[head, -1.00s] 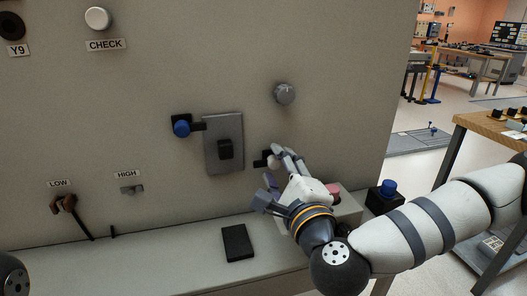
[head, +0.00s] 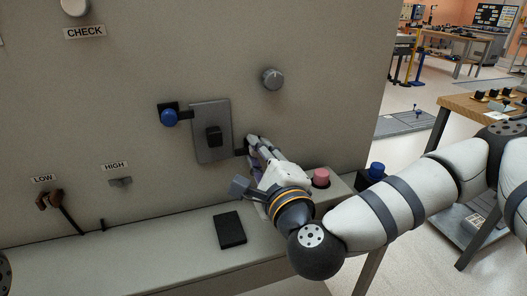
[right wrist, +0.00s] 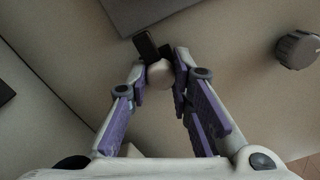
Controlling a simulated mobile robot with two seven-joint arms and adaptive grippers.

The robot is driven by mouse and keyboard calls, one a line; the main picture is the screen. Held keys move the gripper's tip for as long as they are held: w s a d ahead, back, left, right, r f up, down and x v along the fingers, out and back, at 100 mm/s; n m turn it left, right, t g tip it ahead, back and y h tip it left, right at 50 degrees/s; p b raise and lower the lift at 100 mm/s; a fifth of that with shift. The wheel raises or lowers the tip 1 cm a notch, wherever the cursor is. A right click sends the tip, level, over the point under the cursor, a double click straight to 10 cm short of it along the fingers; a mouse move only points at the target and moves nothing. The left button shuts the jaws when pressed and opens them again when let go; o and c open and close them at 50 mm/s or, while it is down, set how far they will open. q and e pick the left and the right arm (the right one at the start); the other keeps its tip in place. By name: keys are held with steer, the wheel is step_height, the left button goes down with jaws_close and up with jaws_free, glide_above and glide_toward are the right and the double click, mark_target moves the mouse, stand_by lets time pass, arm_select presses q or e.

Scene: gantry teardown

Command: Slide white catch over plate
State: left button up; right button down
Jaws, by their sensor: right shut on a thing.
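The white catch's round knob (right wrist: 159,74) is between my right fingertips in the right wrist view. Its black tongue (right wrist: 145,44) reaches the plate's edge (right wrist: 150,12); I cannot tell whether it overlaps. In the head view my right gripper (head: 252,149) is shut on the white catch, right of the plate, and hides most of it.
A grey round knob (head: 273,78) is on the panel above my right gripper. A black block (head: 230,230) lies on the ledge below the plate. A pink button (head: 320,177) and a blue button (head: 376,170) stand to the right, close to my right arm.

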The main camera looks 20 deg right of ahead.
steer(key=shift+a+r, duration=0.1)
steer(key=shift+a, duration=0.5)
steer(key=shift+d, duration=0.1)
steer(key=c, duration=1.6)
jaws_free()
steer(key=shift+c, duration=0.2)
steer(key=shift+o, duration=1.1)
steer(key=shift+w, duration=0.1)
arm_select(q)
steer(key=shift+w+a+r, duration=0.1)
steer(key=shift+w+a, duration=0.05)
steer(key=shift+a, duration=0.15)
